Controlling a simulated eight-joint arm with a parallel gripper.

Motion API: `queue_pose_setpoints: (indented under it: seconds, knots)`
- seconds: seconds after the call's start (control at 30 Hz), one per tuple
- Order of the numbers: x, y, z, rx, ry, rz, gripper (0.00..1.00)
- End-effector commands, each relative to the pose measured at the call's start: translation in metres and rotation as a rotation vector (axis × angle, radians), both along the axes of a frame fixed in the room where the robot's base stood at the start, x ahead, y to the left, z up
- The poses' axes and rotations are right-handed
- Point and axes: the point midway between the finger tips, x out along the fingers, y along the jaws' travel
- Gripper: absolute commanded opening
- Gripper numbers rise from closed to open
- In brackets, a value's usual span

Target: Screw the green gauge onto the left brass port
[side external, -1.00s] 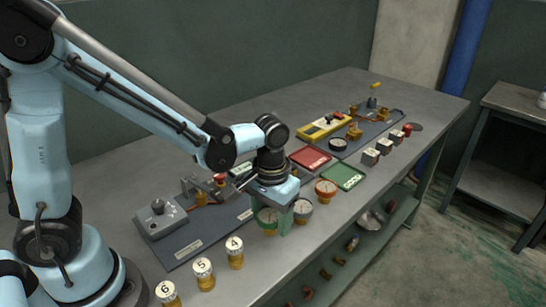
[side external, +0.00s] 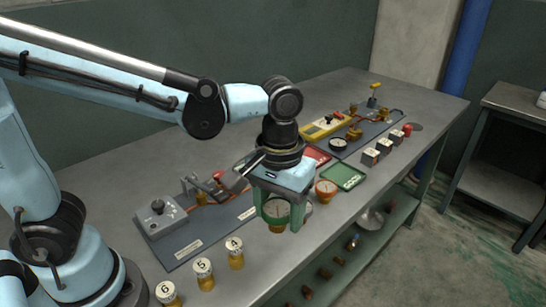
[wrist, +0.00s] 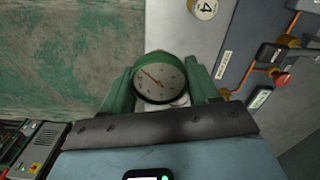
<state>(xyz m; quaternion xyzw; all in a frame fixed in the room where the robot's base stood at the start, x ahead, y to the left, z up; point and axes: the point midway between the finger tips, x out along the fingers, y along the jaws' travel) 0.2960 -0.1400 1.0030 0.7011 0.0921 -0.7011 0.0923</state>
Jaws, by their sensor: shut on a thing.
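The green gauge (side external: 270,209) has a round pale dial and a brass stem. My gripper (side external: 277,212) is shut on it, with the green fingers at its two sides, and holds it upright near the table's front edge. In the wrist view the dial of the gauge (wrist: 160,78) sits between the fingers of my gripper (wrist: 162,85). A brass fitting (side external: 201,198) stands on the near dark board (side external: 205,236), behind and left of the gauge and apart from it. I cannot tell for certain that this is the left port.
An orange gauge (side external: 326,190) stands right of my gripper. Numbered brass caps (side external: 235,253) stand at the front left. A grey box (side external: 160,216) and a red lever (side external: 218,176) sit on the near board. A green tray (side external: 343,177) lies farther right.

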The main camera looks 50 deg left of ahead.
Motion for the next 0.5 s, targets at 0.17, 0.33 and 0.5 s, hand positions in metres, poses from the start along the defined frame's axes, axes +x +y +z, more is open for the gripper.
queue_pose_setpoints:
  seconds: [0.17, 0.33, 0.5]
  knots:
    - [0.06, 0.053, -0.001, 0.0, 0.0, 0.16, 0.31]
    - [0.1, 0.109, -0.007, 0.0, 0.0, 0.286, 0.31]
    - [0.121, 0.152, -0.012, 0.0, 0.0, 0.369, 0.31]
